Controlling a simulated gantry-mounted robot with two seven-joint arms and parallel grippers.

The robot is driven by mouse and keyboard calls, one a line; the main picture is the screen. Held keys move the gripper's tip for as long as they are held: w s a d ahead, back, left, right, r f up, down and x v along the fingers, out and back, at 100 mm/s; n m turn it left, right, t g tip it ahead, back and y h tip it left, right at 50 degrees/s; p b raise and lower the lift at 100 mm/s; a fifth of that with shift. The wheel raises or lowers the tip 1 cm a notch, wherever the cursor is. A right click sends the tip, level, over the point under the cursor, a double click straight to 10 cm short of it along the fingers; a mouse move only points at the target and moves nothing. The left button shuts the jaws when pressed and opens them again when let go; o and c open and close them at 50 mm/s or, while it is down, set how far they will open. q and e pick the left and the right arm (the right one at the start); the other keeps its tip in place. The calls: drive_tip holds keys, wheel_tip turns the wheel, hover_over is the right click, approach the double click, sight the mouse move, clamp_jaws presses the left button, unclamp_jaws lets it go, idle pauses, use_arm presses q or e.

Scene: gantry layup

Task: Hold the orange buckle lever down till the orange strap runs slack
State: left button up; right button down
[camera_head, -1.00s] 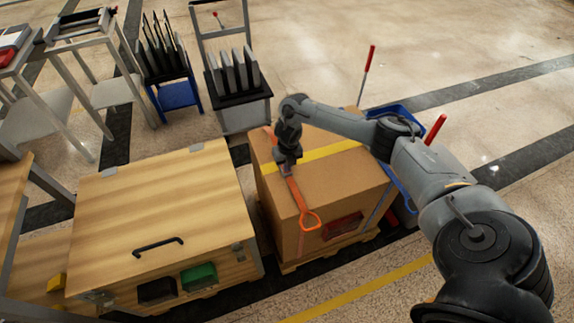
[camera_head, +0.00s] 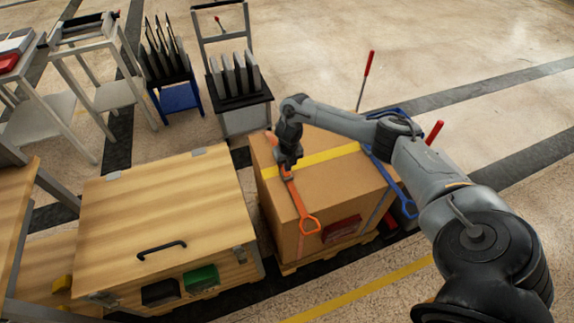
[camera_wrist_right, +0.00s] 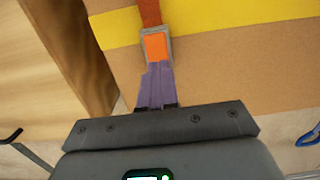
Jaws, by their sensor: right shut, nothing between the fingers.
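The orange strap (camera_head: 298,203) runs over the top of a cardboard box (camera_head: 335,185) and ends in an orange loop near the box's front edge. Its buckle (camera_head: 287,174) has a grey frame and an orange lever (camera_wrist_right: 156,46), seen clearly in the right wrist view. My right gripper (camera_head: 288,164) points down at the buckle. Its purple fingers (camera_wrist_right: 156,86) are shut with nothing between them, their tips at the lever's near edge. I cannot tell whether they press it. The strap nearer the gripper is hidden in the wrist view. My left gripper is not in view.
A wooden crate (camera_head: 160,205) with a black handle stands to the left. Racks of dark panels (camera_head: 238,80) stand behind. Floor at the right is mostly clear.

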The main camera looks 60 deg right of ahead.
wheel_tip(320, 180, up, 3)
drive_tip(key=shift+r+p, duration=0.15)
drive_tip(key=shift+p, duration=1.05)
wheel_tip(320, 180, up, 9)
drive_tip(key=p, duration=0.2)
drive_tip(key=shift+r+p, duration=0.2)
drive_tip(key=shift+p, duration=0.2)
